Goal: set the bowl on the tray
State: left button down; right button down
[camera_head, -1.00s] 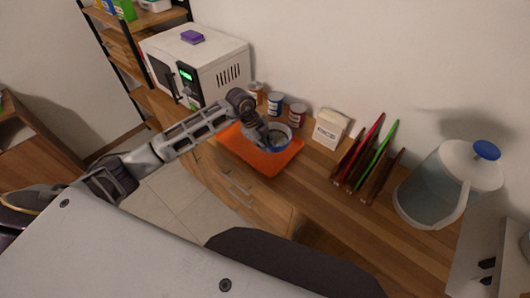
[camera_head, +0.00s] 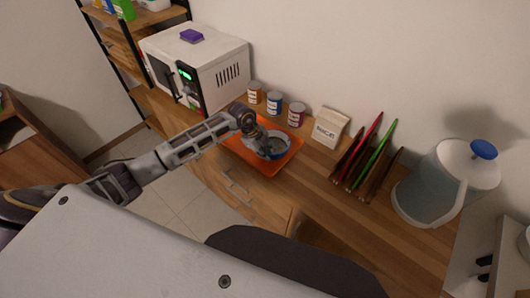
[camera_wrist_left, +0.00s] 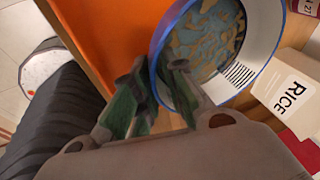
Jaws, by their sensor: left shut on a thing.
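The bowl (camera_head: 279,146), pale with a blue rim and a blue-and-tan patterned inside, is at the orange tray (camera_head: 284,162), over its right part. In the left wrist view the bowl (camera_wrist_left: 205,40) is close up, with the tray (camera_wrist_left: 110,30) beside it. My left gripper (camera_head: 264,148) is shut on the bowl's near wall; its green-padded fingers (camera_wrist_left: 160,85) straddle the rim. Whether the bowl's base touches the tray is hidden. My right gripper is not in view.
Several spice cans, among them a blue one (camera_head: 274,103), stand behind the tray. A rice bag (camera_head: 329,128), a rack with red and green boards (camera_head: 369,155) and a pitcher (camera_head: 440,185) stand to the right. A microwave (camera_head: 205,65) is at the left.

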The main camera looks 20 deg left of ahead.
pick_arm(q)
jog(key=shift+f, duration=0.1)
dwell(0.3)
jog(key=c, duration=1.5)
grip_release()
jog(key=shift+o, duration=0.2)
jog(key=b+v, duration=0.2)
jog(key=v, duration=1)
